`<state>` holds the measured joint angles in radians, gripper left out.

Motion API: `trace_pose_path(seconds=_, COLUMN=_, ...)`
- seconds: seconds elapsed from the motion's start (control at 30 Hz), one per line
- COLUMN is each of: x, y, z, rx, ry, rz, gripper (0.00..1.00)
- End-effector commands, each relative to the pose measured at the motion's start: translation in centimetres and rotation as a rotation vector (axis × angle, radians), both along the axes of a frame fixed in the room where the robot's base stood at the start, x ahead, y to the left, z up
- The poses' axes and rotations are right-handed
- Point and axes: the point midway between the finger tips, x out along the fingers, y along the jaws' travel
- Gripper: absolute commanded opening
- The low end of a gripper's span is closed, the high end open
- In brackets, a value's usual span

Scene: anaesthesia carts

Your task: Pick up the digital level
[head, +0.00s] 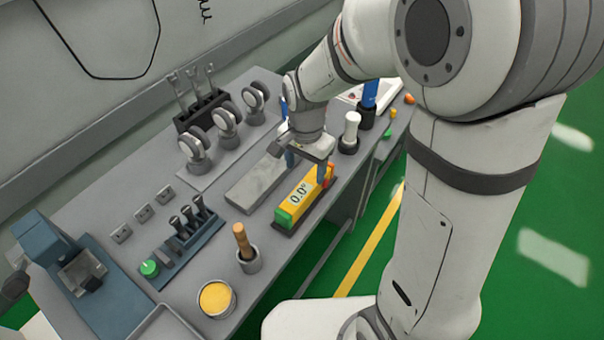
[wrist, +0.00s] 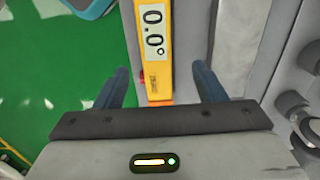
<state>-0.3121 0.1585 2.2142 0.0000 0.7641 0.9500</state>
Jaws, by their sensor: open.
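The digital level (head: 304,197) is a yellow bar with green and orange-red ends and a display reading 0.0°. It lies on a dark base near the front edge of the grey bench. My gripper (head: 308,168) is over its far part, with the blue fingers open. In the wrist view the level (wrist: 154,60) runs between the two fingers of my gripper (wrist: 160,88), with a gap on each side. The level's orange end is partly hidden by the gripper body.
A flat grey block (head: 256,183) lies beside the level. A white-topped holder (head: 350,132) stands past its far end. A wooden-handled tool in a cup (head: 244,245) and a yellow-filled tin (head: 216,298) stand nearer. Green floor lies beyond the bench edge.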

Motion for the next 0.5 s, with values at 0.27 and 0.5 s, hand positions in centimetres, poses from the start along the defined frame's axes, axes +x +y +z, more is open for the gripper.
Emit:
trace_pose_path(seconds=0.27, x=0.1, y=0.4, z=-3.1, rx=-0.003, ry=0.008, rz=-0.022, gripper=0.64)
trace_pose_path(seconds=0.5, x=-0.5, y=-0.3, z=-6.4, rx=-0.003, ry=0.010, rz=-0.022, gripper=0.64)
